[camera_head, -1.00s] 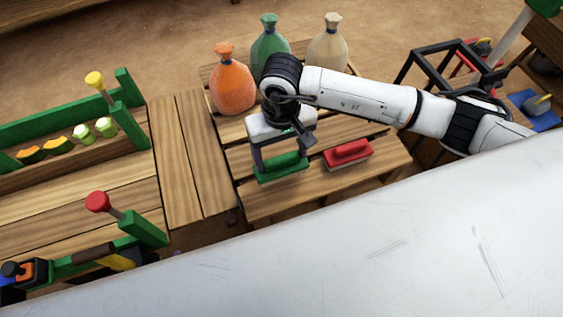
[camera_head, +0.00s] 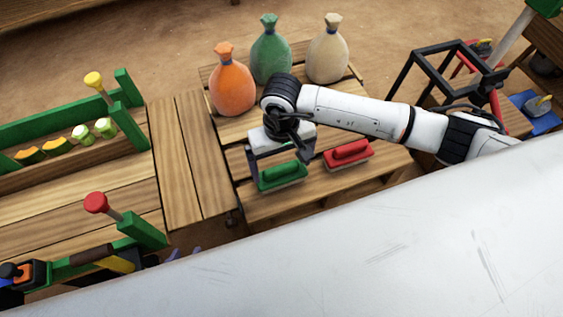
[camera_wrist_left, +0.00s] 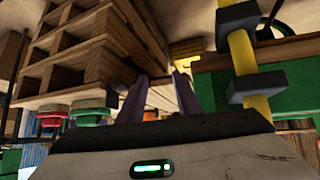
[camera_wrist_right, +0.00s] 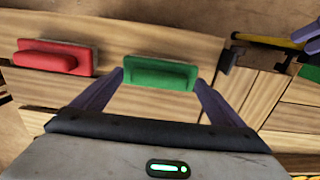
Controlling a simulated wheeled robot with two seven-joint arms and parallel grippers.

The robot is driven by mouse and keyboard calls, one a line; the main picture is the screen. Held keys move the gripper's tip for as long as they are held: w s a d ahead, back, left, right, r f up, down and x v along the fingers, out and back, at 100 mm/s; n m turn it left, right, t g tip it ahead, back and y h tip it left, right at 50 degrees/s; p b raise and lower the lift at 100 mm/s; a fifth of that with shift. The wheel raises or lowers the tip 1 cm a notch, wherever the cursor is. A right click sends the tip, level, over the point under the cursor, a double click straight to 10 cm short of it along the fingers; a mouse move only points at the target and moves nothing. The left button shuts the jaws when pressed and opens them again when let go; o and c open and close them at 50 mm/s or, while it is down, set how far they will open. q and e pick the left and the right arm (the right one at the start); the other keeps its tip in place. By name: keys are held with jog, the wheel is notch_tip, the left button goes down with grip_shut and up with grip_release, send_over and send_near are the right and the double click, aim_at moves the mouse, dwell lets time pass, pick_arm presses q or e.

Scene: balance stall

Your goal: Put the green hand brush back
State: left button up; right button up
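The green hand brush (camera_head: 281,172) is at the slatted wooden table, left of the red hand brush (camera_head: 348,150). My right gripper (camera_head: 279,165) is over it, with one finger at each end of the brush. In the right wrist view the green brush (camera_wrist_right: 160,73) fills the gap between the fingertips (camera_wrist_right: 159,78). Whether its underside touches the slats is not clear. My left gripper (camera_wrist_left: 160,78) is open and empty, low beside woodwork in the left wrist view; only a purple bit shows in the head view.
Orange (camera_head: 232,82), green (camera_head: 271,52) and beige (camera_head: 327,50) sacks stand behind the brushes. A wooden bench with green rails (camera_head: 60,125) is at the left, with a red-knobbed lever (camera_head: 96,202). A black frame (camera_head: 440,65) stands at the right. Bare planks (camera_head: 190,160) lie left of the brush.

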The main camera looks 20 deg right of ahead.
aim_at(281, 168)
notch_tip(281, 168, up, 12)
jog(key=shift+r, duration=0.2)
dwell(0.4)
dwell(0.4)
